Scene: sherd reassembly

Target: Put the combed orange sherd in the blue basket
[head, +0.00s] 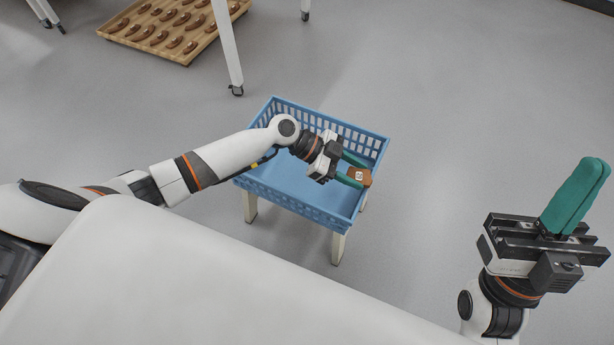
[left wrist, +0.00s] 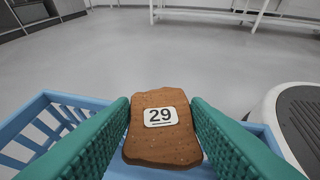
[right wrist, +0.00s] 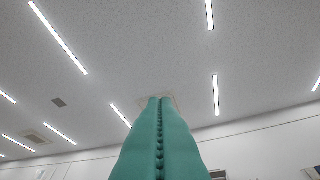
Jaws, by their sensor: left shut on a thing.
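A brown-orange sherd (left wrist: 160,136) with a white label reading 29 is between the green fingers of my left gripper (left wrist: 160,130). The visible face looks fairly plain, and I cannot make out combing on it. In the head view the sherd (head: 364,174) is over the right part of the blue basket (head: 290,207), near its right wall. My left gripper (head: 355,172) is shut on the sherd. The basket stands on a small stand with pale legs, and its visible floor is empty. My right gripper (head: 578,195) points up at the right, its green fingers (right wrist: 160,135) together with nothing between them.
A wooden tray (head: 172,50) with several brown pieces lies on the floor at the back left. White table legs (head: 228,45) stand behind the basket. The grey floor around the basket is mostly clear.

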